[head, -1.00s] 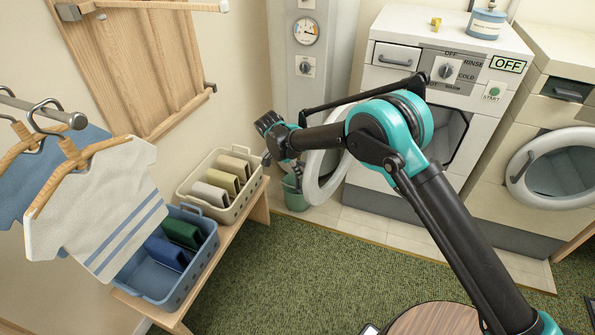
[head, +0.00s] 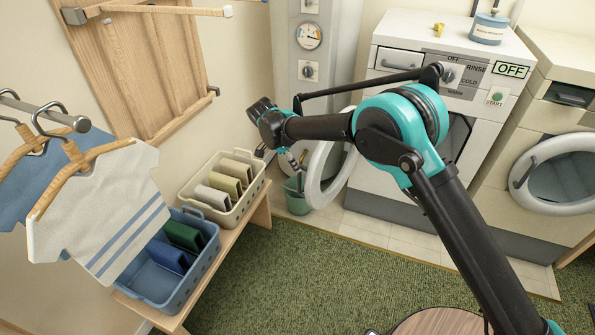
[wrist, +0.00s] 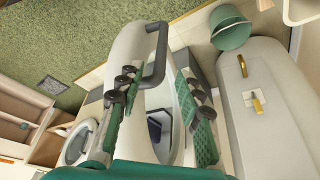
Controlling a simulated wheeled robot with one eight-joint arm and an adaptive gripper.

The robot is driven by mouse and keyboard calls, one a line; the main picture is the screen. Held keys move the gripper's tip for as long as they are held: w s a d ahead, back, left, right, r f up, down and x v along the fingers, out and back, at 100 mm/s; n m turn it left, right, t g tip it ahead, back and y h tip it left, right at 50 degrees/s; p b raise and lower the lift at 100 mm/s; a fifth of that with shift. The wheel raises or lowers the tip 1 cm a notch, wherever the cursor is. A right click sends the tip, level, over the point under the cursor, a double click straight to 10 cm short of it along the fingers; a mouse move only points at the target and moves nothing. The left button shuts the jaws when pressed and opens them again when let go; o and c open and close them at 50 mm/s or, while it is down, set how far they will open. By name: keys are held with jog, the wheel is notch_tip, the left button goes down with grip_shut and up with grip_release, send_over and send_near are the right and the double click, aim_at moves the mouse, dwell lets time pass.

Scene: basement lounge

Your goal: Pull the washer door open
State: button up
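The washer door (head: 315,180), a thick white ring, stands swung well out from the front of the white washer (head: 400,160). The washer's dark opening (head: 457,140) shows partly behind my arm. In the wrist view the door (wrist: 130,45) runs between and past my fingers, with its dark grey handle (wrist: 156,60) near the fingertips. My gripper (wrist: 157,78) has its two fingers spread wide, one on each side of the handle area. Whether a finger touches the door I cannot tell. In the head view my gripper (head: 288,158) is small, just left of the door.
A green bucket (head: 296,195) stands on the floor beside the door. A bench (head: 232,235) with a cream basket (head: 210,205) and a blue basket (head: 165,285) is at the left. A second machine with a closed round door (head: 560,175) is at the right.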

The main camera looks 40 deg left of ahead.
jog(key=v, duration=0.5)
jog(key=shift+f, duration=0.1)
dwell(0.4)
